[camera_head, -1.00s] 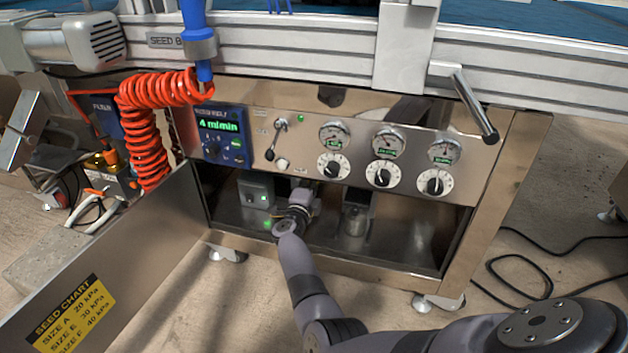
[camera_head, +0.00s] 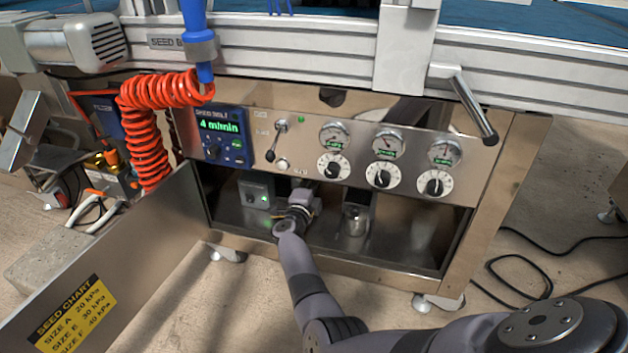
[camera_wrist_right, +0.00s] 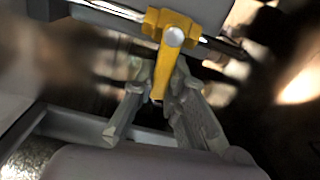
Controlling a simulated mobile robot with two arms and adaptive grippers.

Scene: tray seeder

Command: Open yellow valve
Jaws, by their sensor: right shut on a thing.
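The yellow valve (camera_wrist_right: 172,32) sits on a metal pipe in the right wrist view, its yellow lever pointing down toward my gripper. My right gripper (camera_wrist_right: 160,82) has a finger on each side of the lever's lower end and is shut on it. In the head view my right arm reaches into the open bay under the control panel. The right gripper there is mostly hidden by my wrist, and the valve cannot be made out. My left gripper is not in view.
The control panel (camera_head: 310,158) with gauges, knobs and a lever switch overhangs the bay. A metal cylinder (camera_head: 355,219) stands right of my wrist, and a small grey box (camera_head: 254,194) with a green light stands left. The open door (camera_head: 150,255) is at left.

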